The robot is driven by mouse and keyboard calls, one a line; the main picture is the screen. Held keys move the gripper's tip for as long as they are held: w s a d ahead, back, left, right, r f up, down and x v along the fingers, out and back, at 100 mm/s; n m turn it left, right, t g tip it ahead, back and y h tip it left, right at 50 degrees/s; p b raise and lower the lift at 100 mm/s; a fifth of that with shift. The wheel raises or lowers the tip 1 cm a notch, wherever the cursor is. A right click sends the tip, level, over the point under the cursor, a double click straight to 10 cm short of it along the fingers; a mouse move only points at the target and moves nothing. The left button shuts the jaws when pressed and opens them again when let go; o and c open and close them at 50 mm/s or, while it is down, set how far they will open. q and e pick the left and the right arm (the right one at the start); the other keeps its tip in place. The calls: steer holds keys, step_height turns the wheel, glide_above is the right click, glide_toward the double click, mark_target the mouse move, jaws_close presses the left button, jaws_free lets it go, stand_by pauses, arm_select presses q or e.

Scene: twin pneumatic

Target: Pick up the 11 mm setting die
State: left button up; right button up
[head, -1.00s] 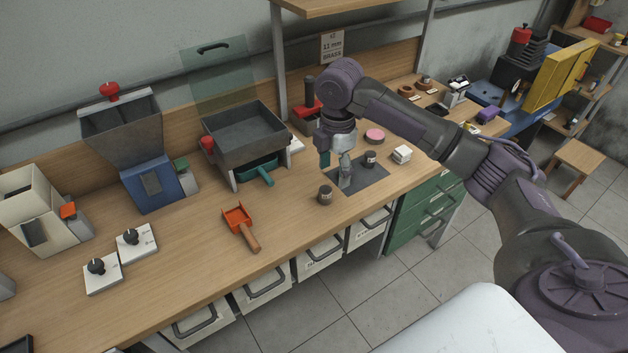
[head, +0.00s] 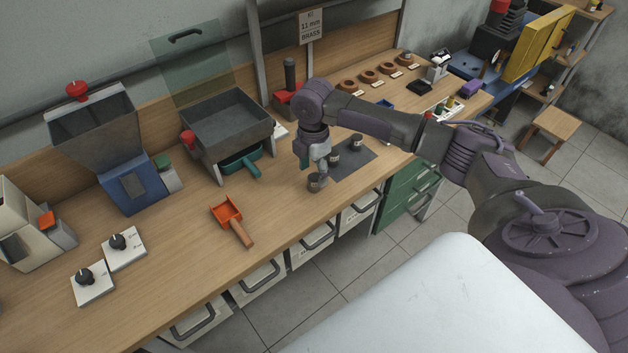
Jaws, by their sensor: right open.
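Three small dark cylinders with pale labels stand on the bench; the labels are too small to read, so I cannot tell which is the 11 mm setting die. The nearest cylinder (head: 316,184) is on bare wood just off the dark mat's left edge. A second (head: 333,159) stands at the mat's left part and a third (head: 356,141) at its back. My right gripper (head: 319,168) points down, open, directly above or just behind the nearest cylinder; I cannot tell whether it touches. My left gripper is not in view.
The dark mat (head: 356,163) lies right of the gripper. An orange scoop (head: 228,211) lies to the left, and a grey tray stand (head: 229,126) with a teal scoop stands behind. A sign (head: 311,26) reads 11 mm BRASS. Bench wood between scoop and cylinder is clear.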

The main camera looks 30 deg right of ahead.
mark_target(314, 177)
steer(key=f, duration=0.4)
steer(key=shift+d+p, duration=0.2)
steer(key=shift+p, duration=0.15)
steer(key=shift+r, duration=0.1)
jaws_close()
